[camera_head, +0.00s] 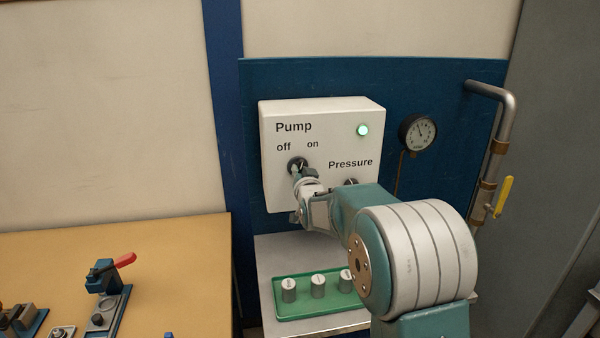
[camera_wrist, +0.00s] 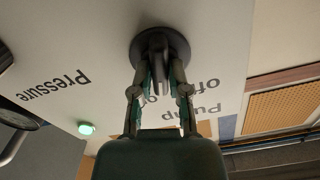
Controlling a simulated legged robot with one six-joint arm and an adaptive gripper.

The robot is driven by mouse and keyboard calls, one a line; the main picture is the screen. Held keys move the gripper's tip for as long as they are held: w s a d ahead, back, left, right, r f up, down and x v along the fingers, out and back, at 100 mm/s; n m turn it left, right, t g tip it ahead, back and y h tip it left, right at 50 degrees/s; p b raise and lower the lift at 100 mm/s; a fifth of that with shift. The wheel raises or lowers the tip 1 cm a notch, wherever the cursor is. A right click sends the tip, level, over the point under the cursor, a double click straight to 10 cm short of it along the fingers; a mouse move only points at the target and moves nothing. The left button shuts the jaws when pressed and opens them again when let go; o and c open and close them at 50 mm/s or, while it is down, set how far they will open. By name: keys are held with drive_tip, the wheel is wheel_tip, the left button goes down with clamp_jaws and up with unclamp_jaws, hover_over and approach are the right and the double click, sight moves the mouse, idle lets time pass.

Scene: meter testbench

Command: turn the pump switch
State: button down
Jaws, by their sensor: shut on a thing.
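The white control box (camera_head: 320,112) hangs on a blue panel, labelled "Pump off on" and "Pressure". The dark round pump switch (camera_head: 296,164) is under the "off" and "on" labels, partly hidden by my gripper (camera_head: 300,174). In the wrist view the switch (camera_wrist: 160,42) has a raised handle between the two fingers of my gripper (camera_wrist: 159,75), which is shut on it. The handle's exact pointing is hard to tell in the head view. A green lamp (camera_head: 362,130) on the box is lit and also shows in the wrist view (camera_wrist: 86,128).
The pressure knob (camera_head: 351,182) is just right of my gripper, partly hidden by my arm. A round gauge (camera_head: 418,133) and a pipe with a yellow lever (camera_head: 503,196) are at right. A green tray (camera_head: 290,313) with white-topped cylinders lies below.

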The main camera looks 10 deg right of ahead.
drive_tip(key=n, duration=0.9)
drive_tip(key=shift+a+f, duration=0.15)
drive_tip(key=shift+n, duration=0.3)
drive_tip(key=c, duration=0.6)
unclamp_jaws()
